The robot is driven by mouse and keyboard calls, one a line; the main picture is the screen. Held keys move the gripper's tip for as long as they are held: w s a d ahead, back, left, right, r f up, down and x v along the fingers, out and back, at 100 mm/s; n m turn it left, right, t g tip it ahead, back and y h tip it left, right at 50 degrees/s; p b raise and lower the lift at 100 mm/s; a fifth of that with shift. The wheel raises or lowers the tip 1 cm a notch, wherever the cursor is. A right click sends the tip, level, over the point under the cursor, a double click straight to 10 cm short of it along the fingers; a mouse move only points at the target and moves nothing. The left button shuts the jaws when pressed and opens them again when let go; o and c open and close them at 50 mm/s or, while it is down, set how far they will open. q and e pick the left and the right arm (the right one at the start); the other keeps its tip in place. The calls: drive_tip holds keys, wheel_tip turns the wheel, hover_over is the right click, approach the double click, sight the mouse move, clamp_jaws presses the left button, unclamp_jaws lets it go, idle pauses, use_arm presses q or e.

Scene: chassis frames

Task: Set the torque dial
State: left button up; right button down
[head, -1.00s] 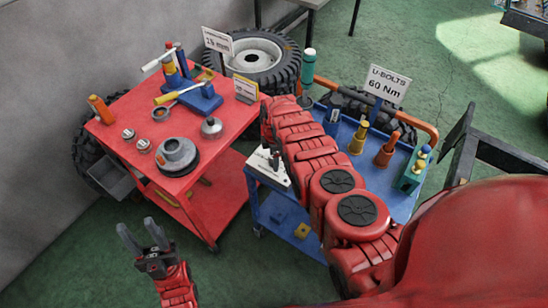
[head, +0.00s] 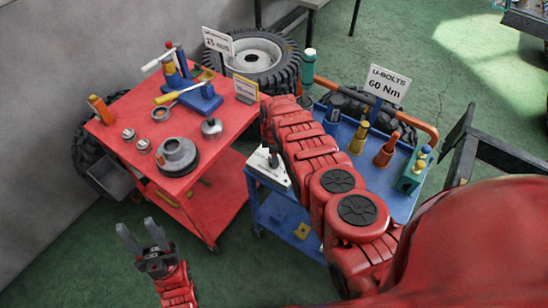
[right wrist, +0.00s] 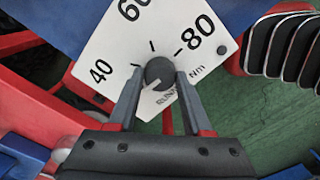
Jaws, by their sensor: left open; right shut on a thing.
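The torque dial is a white plate (right wrist: 120,55) marked 40, 60, 80 and Nm, with a dark round knob (right wrist: 160,70). My right gripper (right wrist: 160,77) is shut on the knob, one finger on each side. A pale mark shows at the knob's lower left, away from the printed numbers. In the head view the plate (head: 282,180) sits at the near left corner of the blue cart (head: 404,206); my right arm hides part of this area. A sign (head: 385,85) reads U-BOLTS 60 Nm. My left gripper (head: 143,236) is open and empty above the green floor.
A red cart (head: 228,133) at the left carries a blue tool stand (head: 200,97), a grey round part (head: 177,155) and small parts. Orange and yellow tools and a green holder (head: 414,175) stand on the blue cart. Tyres (head: 284,72) lie behind.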

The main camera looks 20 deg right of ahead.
drive_tip(key=m, duration=0.4)
drive_tip(key=shift+w, duration=0.1)
drive_tip(key=m, duration=0.3)
drive_tip(key=shift+b, duration=0.4)
drive_tip(key=shift+m+b, duration=0.3)
drive_tip(key=shift+m, duration=0.7)
drive_tip(key=shift+f+m+b, duration=0.1)
drive_tip(key=shift+m+b, duration=0.3)
drive_tip(key=shift+m, duration=0.5)
drive_tip(key=m+b, duration=0.1)
drive_tip(key=m, duration=0.2)
drive_tip(key=shift+m+b, duration=0.3)
drive_tip(key=shift+b, duration=0.1)
drive_tip(key=m+b, duration=0.1)
drive_tip(key=m, duration=0.2)
drive_tip(key=shift+m+b, duration=0.3)
drive_tip(key=shift+b, duration=0.05)
drive_tip(key=m+b, duration=0.1)
drive_tip(key=m, duration=0.2)
drive_tip(key=shift+m, duration=0.4)
drive_tip(key=m, duration=0.4)
drive_tip(key=shift+b, duration=0.4)
drive_tip(key=m+b, duration=0.1)
drive_tip(key=m, duration=0.3)
drive_tip(key=shift+m, duration=0.4)
drive_tip(key=shift+m+b, duration=0.4)
drive_tip(key=shift+m, duration=1.5)
